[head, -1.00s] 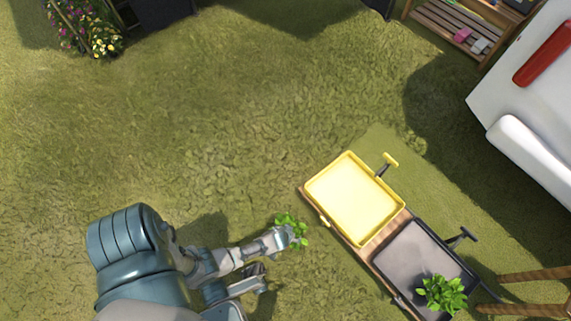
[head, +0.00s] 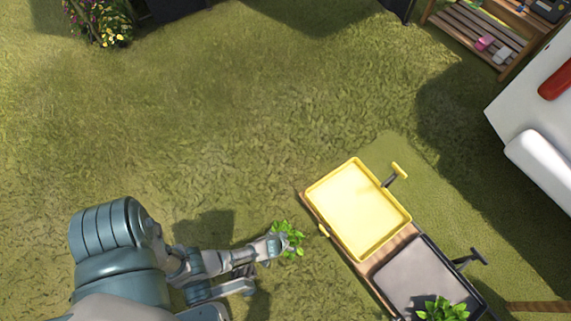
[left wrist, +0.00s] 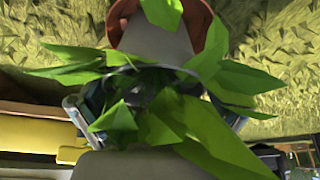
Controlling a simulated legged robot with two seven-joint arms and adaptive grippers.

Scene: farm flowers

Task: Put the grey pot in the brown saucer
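The green plant (head: 288,238) shows in the head view just right of my left gripper (head: 270,246). Its pot is hidden there by leaves and the hand. In the left wrist view, leaves (left wrist: 215,145) fill the middle and the grey pot (left wrist: 155,38) shows above them. The brown saucer (left wrist: 211,42) curves around the pot's far end; whether the pot rests on it I cannot tell. My left gripper's fingers (left wrist: 160,115) stand apart on either side of the leaves, and I see no finger pressed on the pot. My right gripper is in neither view.
A yellow tray (head: 404,222) and a dark tray (head: 400,274) with another plant (head: 442,309) lie to the right. A white object (head: 530,115) stands at the right edge and a slatted wooden bench (head: 475,35) at the top right. The grass at centre is clear.

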